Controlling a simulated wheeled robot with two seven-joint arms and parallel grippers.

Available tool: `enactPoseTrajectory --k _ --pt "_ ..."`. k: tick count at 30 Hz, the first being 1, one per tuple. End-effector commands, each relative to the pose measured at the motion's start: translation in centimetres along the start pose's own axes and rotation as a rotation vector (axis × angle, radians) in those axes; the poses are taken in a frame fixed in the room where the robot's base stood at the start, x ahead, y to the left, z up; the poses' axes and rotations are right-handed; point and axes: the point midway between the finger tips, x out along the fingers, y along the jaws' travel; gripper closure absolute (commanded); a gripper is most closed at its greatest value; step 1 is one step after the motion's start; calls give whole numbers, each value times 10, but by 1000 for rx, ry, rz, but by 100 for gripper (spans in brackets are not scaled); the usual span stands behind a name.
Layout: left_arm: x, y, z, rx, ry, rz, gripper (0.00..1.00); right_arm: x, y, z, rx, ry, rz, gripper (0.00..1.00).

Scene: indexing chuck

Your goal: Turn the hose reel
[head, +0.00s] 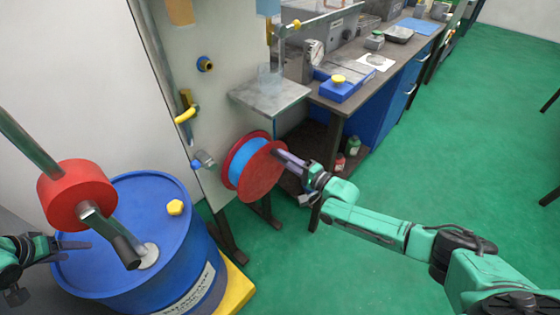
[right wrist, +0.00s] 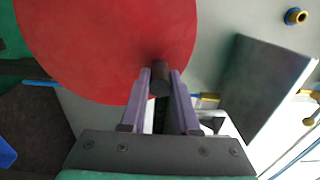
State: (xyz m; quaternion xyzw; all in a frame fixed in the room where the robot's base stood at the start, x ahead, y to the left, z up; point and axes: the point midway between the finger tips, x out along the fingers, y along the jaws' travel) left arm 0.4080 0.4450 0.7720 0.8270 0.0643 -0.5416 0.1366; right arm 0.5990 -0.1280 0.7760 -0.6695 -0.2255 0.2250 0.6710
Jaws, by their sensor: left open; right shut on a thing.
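The hose reel (head: 259,172) has two red side discs with blue hose wound between them. It is mounted on the pale upright panel (head: 222,110) in the head view. Its front red disc (right wrist: 90,45) fills the upper left of the right wrist view. A dark round crank handle (right wrist: 159,80) sticks out from the disc. My right gripper (right wrist: 160,88) is shut on this handle, with one finger on each side. In the head view my right gripper (head: 290,162) reaches the reel's right side. My left gripper (head: 75,244) is open and empty beside the blue drum.
A blue drum (head: 185,255) with a red hand pump (head: 76,194) stands at the left on a yellow base. A small metal shelf (head: 270,98) juts out above the reel. A workbench (head: 345,98) stands behind. Green floor (head: 460,130) is clear at the right.

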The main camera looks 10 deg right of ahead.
Motion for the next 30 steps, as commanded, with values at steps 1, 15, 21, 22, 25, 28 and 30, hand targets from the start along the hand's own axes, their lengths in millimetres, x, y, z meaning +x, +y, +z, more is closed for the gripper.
enactPoseTrajectory --k 1,15,21,22,25,28,30 --pt "0 0 0 0 0 0 34 0 2 -4 38 1 1 100" --pt "0 0 0 0 0 0 34 0 24 -28 428 1 3 100" --pt "0 0 0 0 0 0 34 0 31 -32 522 1 3 100" --pt "0 0 0 0 0 0 34 0 31 -32 530 0 3 100" --pt "0 0 0 0 0 0 34 0 32 -33 554 0 2 100" --pt "0 0 0 0 0 0 34 0 33 -34 568 -1 3 100" --pt "0 0 0 0 0 0 34 0 34 -34 572 0 3 100"
